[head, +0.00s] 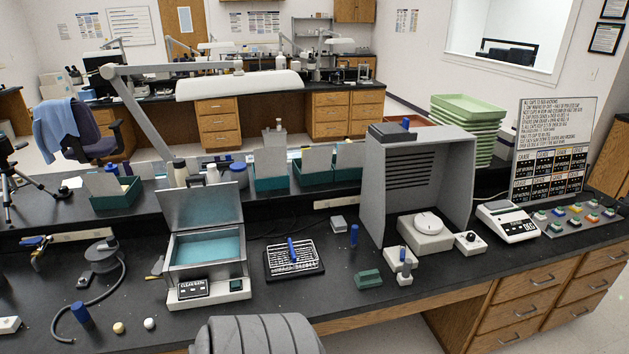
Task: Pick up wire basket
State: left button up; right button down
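The wire basket (296,264) is a shallow rectangle of light wire mesh with a dark surround. It sits flat on the black benchtop (330,302), near the middle of the head view. A blue upright piece (292,249), which looks like its handle, rises from it. An open-lidded cleaning unit (207,286) with a teal bath (206,248) stands just left of the basket, apart from it. Neither of my grippers is in view, and nothing is holding the basket.
A large grey hood (427,187) stands to the right. A small blue cylinder (354,235) and a green block (368,279) lie between it and the basket. A lamp arm (145,119) crosses behind. A grey ribbed form (258,335) rises at the front edge.

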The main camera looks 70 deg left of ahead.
aim_at(294, 257)
jog(key=u, duration=0.35)
jog(key=i, duration=0.9)
jog(key=u, duration=1.3)
jog(key=i, duration=0.6)
jog(key=u, duration=0.6)
